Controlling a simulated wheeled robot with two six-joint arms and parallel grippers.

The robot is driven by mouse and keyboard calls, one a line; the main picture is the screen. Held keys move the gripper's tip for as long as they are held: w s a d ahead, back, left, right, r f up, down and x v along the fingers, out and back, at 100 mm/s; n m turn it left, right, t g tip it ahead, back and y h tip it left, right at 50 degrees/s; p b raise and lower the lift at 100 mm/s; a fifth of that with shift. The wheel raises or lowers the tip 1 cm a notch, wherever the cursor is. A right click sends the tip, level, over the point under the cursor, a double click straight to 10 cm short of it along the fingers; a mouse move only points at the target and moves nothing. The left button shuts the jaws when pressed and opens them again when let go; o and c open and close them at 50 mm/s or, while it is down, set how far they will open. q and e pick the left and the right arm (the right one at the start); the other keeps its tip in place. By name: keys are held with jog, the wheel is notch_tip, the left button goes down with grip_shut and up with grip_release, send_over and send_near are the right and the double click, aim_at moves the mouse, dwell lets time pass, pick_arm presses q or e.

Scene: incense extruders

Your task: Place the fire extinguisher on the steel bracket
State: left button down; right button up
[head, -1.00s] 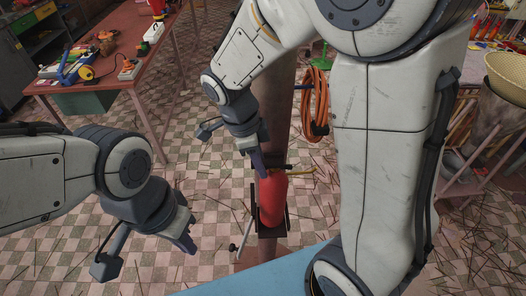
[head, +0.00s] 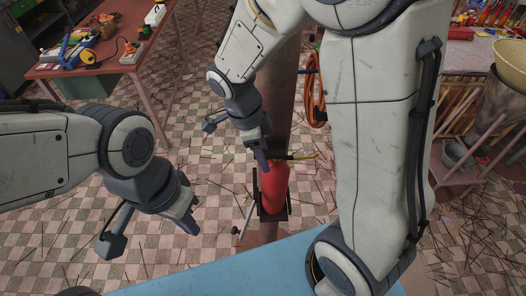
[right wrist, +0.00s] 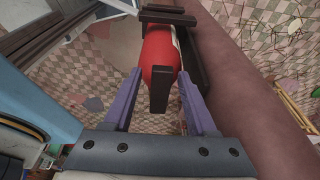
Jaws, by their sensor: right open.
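The red fire extinguisher (head: 273,187) stands upright at the dark steel bracket (head: 262,212) on a brown post (head: 284,100). A yellow-tipped hose or nozzle sticks out to the right near its top. My right gripper (head: 261,157) is at the extinguisher's top, from the left and above. In the right wrist view, its purple fingers (right wrist: 158,78) are spread, with the extinguisher (right wrist: 159,55) and its black handle between or just beyond them; contact is unclear. The bracket (right wrist: 192,68) runs beside the red body.
A red worktable (head: 95,68) with tools stands at the back left. A coiled orange hose (head: 316,85) hangs by the post. A blue surface (head: 220,272) lies in front. Sticks litter the checkered floor (head: 340,180) around the post; a shelf (head: 465,180) stands right.

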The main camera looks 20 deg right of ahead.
jog(key=shift+r, duration=0.15)
jog(key=shift+w+a+r, duration=0.1)
jog(key=shift+a+r, duration=0.05)
jog(key=shift+r, duration=0.1)
jog(key=s+b+v, duration=0.1)
jog(key=b+v, duration=0.1)
jog(key=v, duration=0.9)
jog(key=s+a+f+n+y, duration=0.1)
jog(key=s+a+f+n, duration=0.2)
jog(key=s+n, duration=0.4)
jog(key=s+a+f+n+y, duration=0.2)
jog(key=s+n, duration=0.5)
jog(key=n, duration=1.4)
jog(key=shift+s+a+f+n+t+y, duration=0.35)
jog(key=shift+a+f, duration=0.2)
jog(key=shift+f, duration=0.7)
